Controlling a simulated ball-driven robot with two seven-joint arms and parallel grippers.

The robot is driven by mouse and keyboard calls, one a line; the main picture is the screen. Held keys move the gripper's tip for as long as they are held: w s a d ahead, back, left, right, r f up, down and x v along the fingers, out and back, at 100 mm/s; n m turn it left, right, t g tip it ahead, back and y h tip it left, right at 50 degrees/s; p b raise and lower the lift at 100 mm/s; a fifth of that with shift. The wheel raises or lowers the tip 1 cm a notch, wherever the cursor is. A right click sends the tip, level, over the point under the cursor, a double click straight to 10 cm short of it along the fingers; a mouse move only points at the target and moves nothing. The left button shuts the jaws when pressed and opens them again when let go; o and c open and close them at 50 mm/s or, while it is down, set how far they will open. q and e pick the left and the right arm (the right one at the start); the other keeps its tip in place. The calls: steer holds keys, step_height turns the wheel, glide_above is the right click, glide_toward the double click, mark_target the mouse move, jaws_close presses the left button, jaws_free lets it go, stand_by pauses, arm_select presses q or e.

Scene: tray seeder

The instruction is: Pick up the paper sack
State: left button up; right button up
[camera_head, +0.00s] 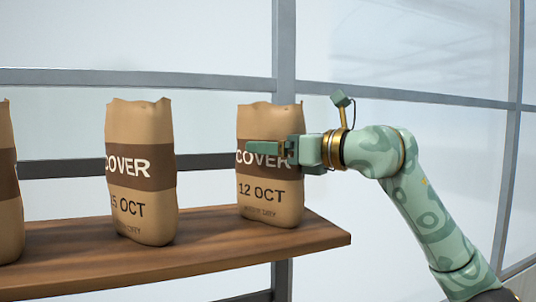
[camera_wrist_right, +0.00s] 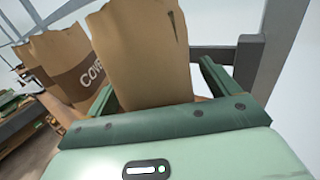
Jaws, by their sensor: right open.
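A brown paper sack (camera_head: 262,188) marked "COVER" and "12 OCT" stands upright at the right end of a wooden shelf (camera_head: 318,237). My right gripper (camera_head: 264,147) reaches it from the right at about mid-height. One finger lies in front of the sack's dark band; the other is hidden behind the sack. In the right wrist view the near sack (camera_wrist_right: 148,55) rises between the two spread fingers, and the gripper is open. I cannot tell whether either finger touches the paper. My left gripper is not in view.
A second sack (camera_head: 140,190), marked "15 OCT", stands left of it with a gap between. Part of a third sack (camera_head: 8,215) shows at the left edge. A grey window post (camera_head: 284,50) rises behind the right sack. The shelf's right end is bare.

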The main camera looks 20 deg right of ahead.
steer(key=shift+s+d, duration=0.15)
steer(key=shift+s, duration=0.05)
steer(key=c, duration=1.5)
steer(key=shift+w+r, duration=0.1)
steer(key=shift+w, duration=0.05)
steer(key=shift+c, duration=0.8)
